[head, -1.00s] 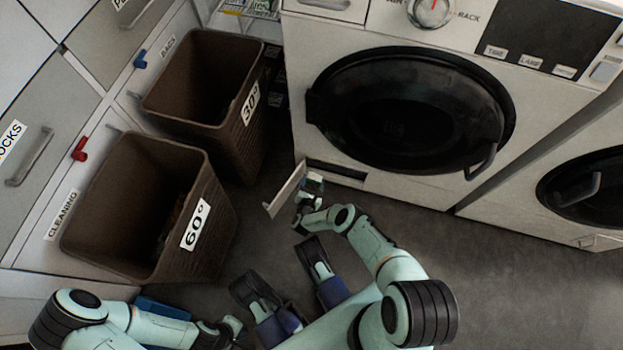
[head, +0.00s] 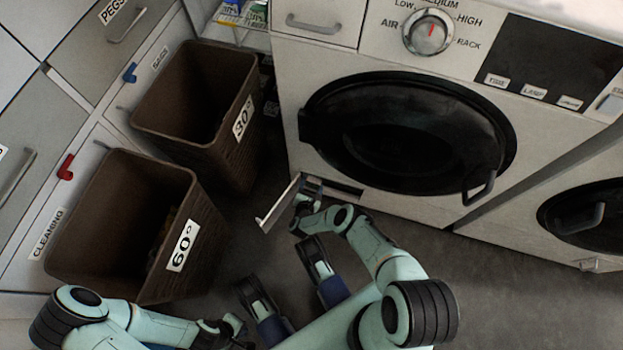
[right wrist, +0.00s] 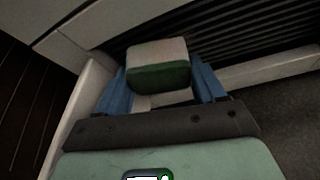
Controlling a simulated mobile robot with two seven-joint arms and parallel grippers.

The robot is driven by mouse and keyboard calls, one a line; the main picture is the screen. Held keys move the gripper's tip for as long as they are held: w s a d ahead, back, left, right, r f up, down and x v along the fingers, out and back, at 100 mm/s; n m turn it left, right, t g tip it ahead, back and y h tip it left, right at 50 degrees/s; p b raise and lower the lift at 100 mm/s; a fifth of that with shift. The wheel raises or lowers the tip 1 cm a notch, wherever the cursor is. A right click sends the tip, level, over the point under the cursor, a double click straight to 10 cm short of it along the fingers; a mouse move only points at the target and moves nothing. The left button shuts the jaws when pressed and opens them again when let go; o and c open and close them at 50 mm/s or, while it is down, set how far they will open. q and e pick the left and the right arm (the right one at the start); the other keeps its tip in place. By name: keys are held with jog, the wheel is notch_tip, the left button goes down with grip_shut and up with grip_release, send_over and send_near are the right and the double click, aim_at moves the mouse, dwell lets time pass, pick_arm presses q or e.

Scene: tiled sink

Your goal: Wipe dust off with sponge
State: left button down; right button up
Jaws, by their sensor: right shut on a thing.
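The sponge (right wrist: 158,72) has a pale top and a dark green lower layer. My right gripper (right wrist: 162,84) is shut on it, one blue finger on each side. In the head view this gripper (head: 306,194) is at the low opening of the dryer (head: 290,110), beside its open flap (head: 278,204). Dark ridged slats (right wrist: 225,32) lie just beyond the sponge in the right wrist view. I cannot make out dust on them. My left gripper (head: 232,333) is low at the bottom edge of the head view, its fingers not clear.
Two brown baskets, marked 60° (head: 120,200) and 30° (head: 195,95), stand at the left along drawers (head: 45,110). A second machine (head: 570,210) is at the right. Grey floor (head: 500,300) is clear in front of the machines.

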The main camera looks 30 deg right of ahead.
jog(key=shift+w+d, duration=0.75)
jog(key=shift+d, duration=0.05)
dwell(0.6)
jog(key=shift+s+d, duration=0.1)
jog(key=shift+s, duration=0.05)
